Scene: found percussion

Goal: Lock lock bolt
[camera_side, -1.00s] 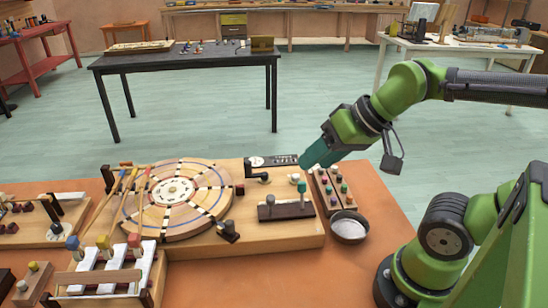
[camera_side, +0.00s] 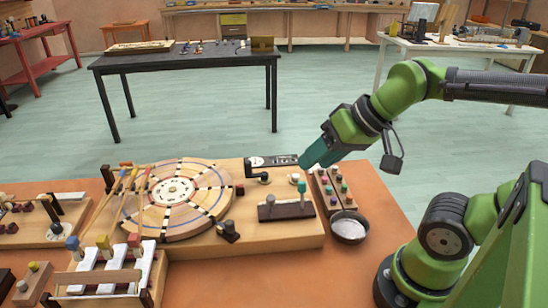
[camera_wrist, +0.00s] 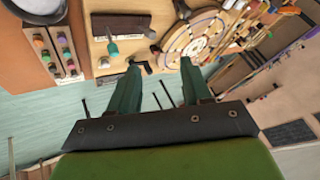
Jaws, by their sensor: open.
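A black bolt with a bent handle (camera_side: 259,177) sits at the back edge of the wooden board, beside a dark plate with pale markings (camera_side: 272,161); I take it for the lock bolt. In the wrist view the black handle (camera_wrist: 143,67) shows near the left fingertip, partly hidden. My gripper (camera_side: 307,160) is above the board's back right corner, to the right of the bolt and apart from it. In the wrist view my gripper (camera_wrist: 160,65) has its two green fingers spread with nothing between them.
A dark block (camera_side: 286,210) with a teal-topped lever stands in front of the bolt. A wooden disc (camera_side: 175,192) lies to the left. A tray of coloured pegs (camera_side: 334,190) and a metal bowl (camera_side: 349,227) are to the right.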

